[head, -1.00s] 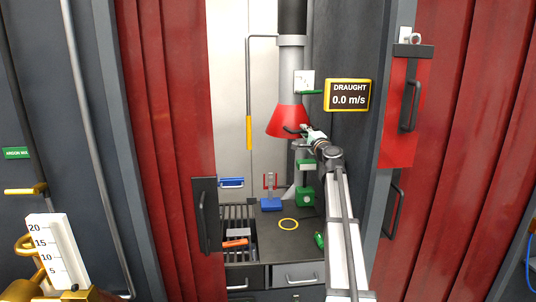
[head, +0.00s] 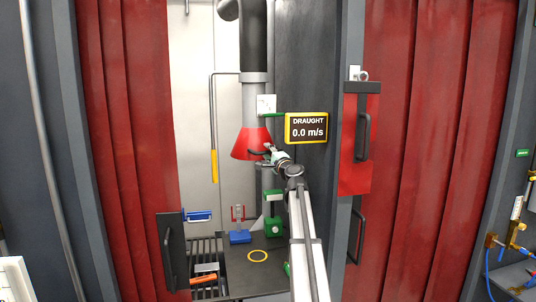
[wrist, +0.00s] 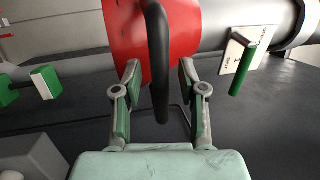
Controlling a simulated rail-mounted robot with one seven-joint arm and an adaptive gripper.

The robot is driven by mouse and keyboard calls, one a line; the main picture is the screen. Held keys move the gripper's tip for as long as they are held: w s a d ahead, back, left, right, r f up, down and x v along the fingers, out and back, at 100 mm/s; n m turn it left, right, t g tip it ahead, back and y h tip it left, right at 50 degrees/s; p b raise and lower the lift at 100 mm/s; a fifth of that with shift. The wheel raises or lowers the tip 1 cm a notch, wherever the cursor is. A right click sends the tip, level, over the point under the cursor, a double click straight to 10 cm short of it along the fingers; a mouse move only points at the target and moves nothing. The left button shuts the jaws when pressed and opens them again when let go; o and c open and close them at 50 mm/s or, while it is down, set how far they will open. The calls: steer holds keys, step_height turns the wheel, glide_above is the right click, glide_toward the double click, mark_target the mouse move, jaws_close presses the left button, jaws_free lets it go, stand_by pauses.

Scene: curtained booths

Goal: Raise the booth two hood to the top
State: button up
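The hood is a red cone (head: 252,143) around the lower end of a vertical grey duct (head: 254,93) in the booth. It carries a dark curved handle, seen large in the wrist view (wrist: 158,65) against the red hood (wrist: 122,35). My gripper (wrist: 158,80) is open, with one finger on each side of the handle and a visible gap to both. In the head view my gripper (head: 268,153) is at the right side of the hood, and the exact contact is too small to tell.
A draught display (head: 306,128) reading 0.0 m/s hangs right of the hood. A white plate (head: 266,104) with a green lever is above it. A yellow-gripped rod (head: 214,165) hangs at left. Red curtains (head: 125,150) flank the booth. The bench (head: 245,282) holds a blue-based stand (head: 240,237).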

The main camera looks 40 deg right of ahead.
steer(key=v, duration=1.2)
